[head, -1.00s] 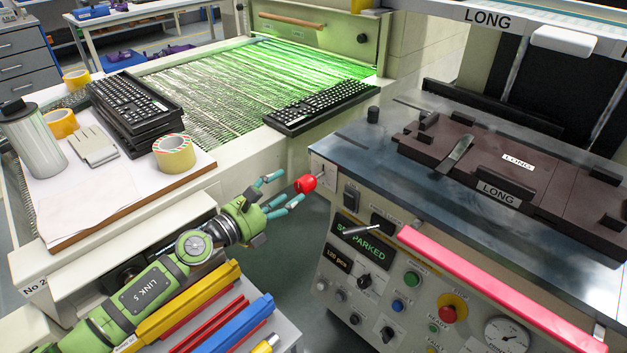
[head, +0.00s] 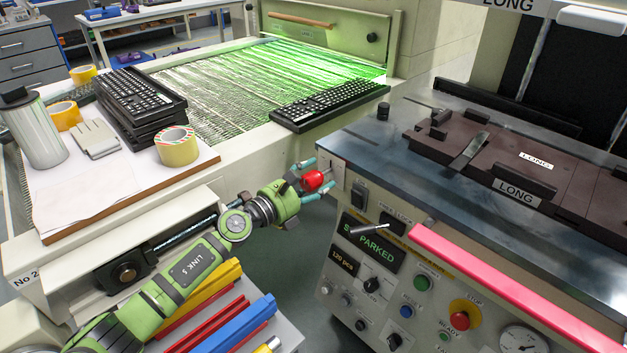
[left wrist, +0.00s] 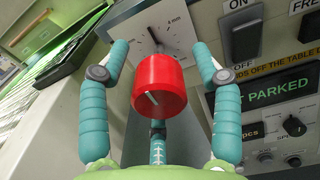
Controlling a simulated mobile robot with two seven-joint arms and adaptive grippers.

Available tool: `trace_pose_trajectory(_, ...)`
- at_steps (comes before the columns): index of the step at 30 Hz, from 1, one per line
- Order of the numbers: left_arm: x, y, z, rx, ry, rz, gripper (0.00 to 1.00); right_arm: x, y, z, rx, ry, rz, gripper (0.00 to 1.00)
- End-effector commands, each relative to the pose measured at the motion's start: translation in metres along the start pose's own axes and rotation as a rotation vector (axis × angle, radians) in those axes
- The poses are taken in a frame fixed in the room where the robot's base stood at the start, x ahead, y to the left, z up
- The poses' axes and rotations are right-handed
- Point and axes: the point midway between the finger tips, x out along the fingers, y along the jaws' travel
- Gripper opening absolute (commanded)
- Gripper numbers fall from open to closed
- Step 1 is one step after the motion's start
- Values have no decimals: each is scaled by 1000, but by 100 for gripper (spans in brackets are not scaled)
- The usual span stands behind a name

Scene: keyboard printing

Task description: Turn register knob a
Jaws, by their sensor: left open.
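The register knob is a red round knob (head: 313,180) with a white pointer line, on the left side of the printing machine's front. In the left wrist view the red knob (left wrist: 160,85) stands out in front of a small white dial plate (left wrist: 150,30). My left gripper (head: 306,180) is open, with its teal fingers spread around the knob. In the left wrist view one finger stands to each side of the knob with gaps, and a third finger lies below it. My right gripper is not in view.
The machine's panel has a PARKED display (head: 369,243), a red STOP button (head: 464,312) and a pink bar (head: 500,290). A keyboard (head: 330,103) lies on the green-lit conveyor. Stacked keyboards (head: 140,105) and tape (head: 176,146) sit on a board at left.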

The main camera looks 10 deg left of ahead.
Motion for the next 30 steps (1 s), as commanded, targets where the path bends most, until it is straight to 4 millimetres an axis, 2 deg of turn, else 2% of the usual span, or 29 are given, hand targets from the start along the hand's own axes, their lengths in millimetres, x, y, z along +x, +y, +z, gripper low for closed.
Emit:
trace_pose_trajectory(4,0,0,0,0,0,0,64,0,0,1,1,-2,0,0)
trace_pose_trajectory(5,0,0,0,0,0,0,52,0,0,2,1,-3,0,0)
trace_pose_trajectory(6,0,0,0,0,0,0,36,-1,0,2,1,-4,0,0)
trace_pose_trajectory(8,0,0,0,0,0,0,12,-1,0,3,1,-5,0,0)
trace_pose_trajectory(9,0,0,0,-1,0,0,7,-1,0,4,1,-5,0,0)
trace_pose_trajectory(20,0,0,0,-32,2,0,7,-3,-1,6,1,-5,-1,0)
trace_pose_trajectory(30,0,-1,1,-240,2,0,7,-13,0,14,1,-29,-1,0)
